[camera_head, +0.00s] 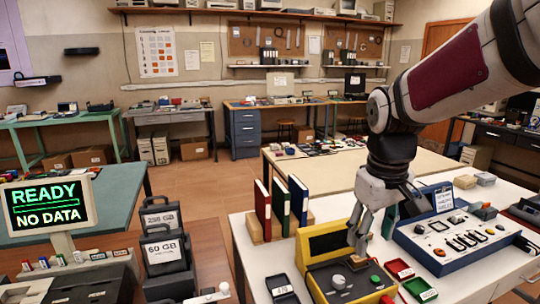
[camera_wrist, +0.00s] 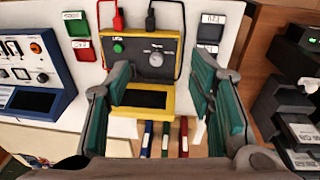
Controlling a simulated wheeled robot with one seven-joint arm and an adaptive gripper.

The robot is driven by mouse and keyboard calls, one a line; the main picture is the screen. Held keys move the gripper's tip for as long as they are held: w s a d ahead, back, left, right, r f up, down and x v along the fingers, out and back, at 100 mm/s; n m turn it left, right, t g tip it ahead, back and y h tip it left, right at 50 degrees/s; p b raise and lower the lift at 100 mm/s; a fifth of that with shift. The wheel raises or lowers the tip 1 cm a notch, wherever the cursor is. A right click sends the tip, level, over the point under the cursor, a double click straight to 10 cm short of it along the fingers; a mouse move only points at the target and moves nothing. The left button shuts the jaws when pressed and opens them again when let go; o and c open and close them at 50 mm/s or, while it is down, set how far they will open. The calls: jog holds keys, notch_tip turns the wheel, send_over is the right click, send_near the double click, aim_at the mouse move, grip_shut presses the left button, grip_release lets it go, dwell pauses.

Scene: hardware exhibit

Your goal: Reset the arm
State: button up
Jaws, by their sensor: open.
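My arm (camera_head: 440,75) reaches down from the upper right in the head view. My gripper (camera_head: 359,240) hangs over a yellow and dark device (camera_head: 325,243) on the white table. In the wrist view my gripper (camera_wrist: 161,72) has its two green-padded fingers apart, with nothing held between them. The device (camera_wrist: 150,97) shows between and beyond the fingers, with a dark screen, a green button and a round dial. I cannot tell whether a fingertip touches it.
A blue-and-white panel (camera_head: 455,240) stands right of the device. Red, green and blue binders (camera_head: 280,210) stand to its left. A sign reading READY, NO DATA (camera_head: 48,205) is at left. Brown floor (camera_head: 205,185) lies open behind.

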jog(key=s+r+m+t, duration=0.1)
jog(key=s+m, duration=0.1)
jog(key=s, duration=0.8)
jog(key=s+r+m+t+p, duration=0.1)
jog(key=s+r+t, duration=0.1)
jog(key=s, duration=0.8)
jog(key=shift+s+m+y, duration=0.2)
jog(key=shift+m+y, duration=0.1)
jog(key=shift+m, duration=0.1)
